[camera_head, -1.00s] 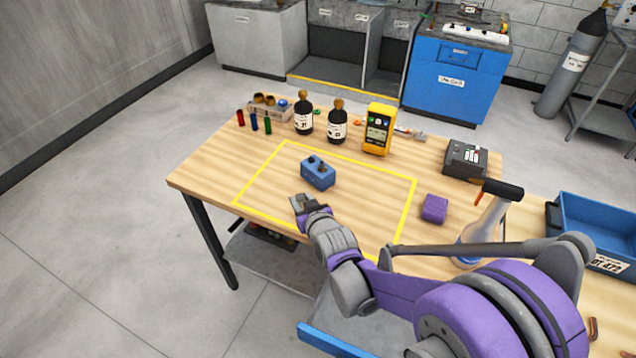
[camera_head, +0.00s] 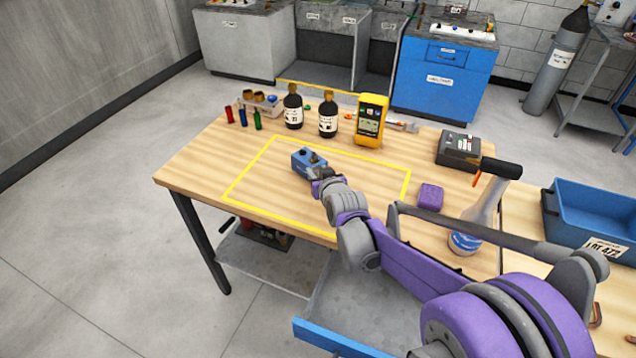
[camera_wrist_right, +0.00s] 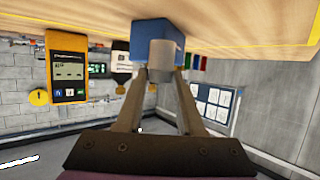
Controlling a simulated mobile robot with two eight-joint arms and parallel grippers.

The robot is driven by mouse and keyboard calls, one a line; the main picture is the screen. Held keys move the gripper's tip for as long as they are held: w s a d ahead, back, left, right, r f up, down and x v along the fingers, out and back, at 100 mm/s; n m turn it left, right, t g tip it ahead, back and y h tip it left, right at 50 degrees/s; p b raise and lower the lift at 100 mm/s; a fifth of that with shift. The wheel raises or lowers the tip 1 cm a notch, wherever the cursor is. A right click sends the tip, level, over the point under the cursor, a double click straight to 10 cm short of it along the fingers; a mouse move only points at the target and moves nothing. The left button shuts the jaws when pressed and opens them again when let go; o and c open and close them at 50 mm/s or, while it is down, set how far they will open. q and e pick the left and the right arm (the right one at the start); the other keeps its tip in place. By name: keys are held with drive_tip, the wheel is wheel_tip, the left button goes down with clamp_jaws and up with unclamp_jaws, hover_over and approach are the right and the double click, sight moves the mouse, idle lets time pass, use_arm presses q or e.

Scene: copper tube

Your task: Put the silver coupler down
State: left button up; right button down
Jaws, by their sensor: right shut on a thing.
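The silver coupler (camera_wrist_right: 161,54) is a short grey cylinder between my right gripper's fingertips in the right wrist view. My right gripper (camera_wrist_right: 160,76) is shut on it. It is right beside the blue block (camera_wrist_right: 147,27); I cannot tell whether the two touch. In the head view the blue block (camera_head: 306,160), with dark pieces on top, lies within the yellow outline (camera_head: 252,168) on the wooden table. My right gripper (camera_head: 318,179) is at its near right side there, and the coupler is hard to make out. My left gripper is not in view.
Two dark bottles (camera_head: 327,116), a yellow meter (camera_head: 370,120) and small coloured tubes (camera_head: 243,117) stand along the back. A purple block (camera_head: 430,197), a spray bottle (camera_head: 471,228) and a blue bin (camera_head: 585,212) are to the right. The outlined area's left part is clear.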

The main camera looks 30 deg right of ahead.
drive_tip(key=shift+f, duration=1.7)
drive_tip(key=shift+f+b, duration=0.1)
drive_tip(key=shift+b, duration=0.2)
drive_tip(key=c, duration=0.5)
unclamp_jaws()
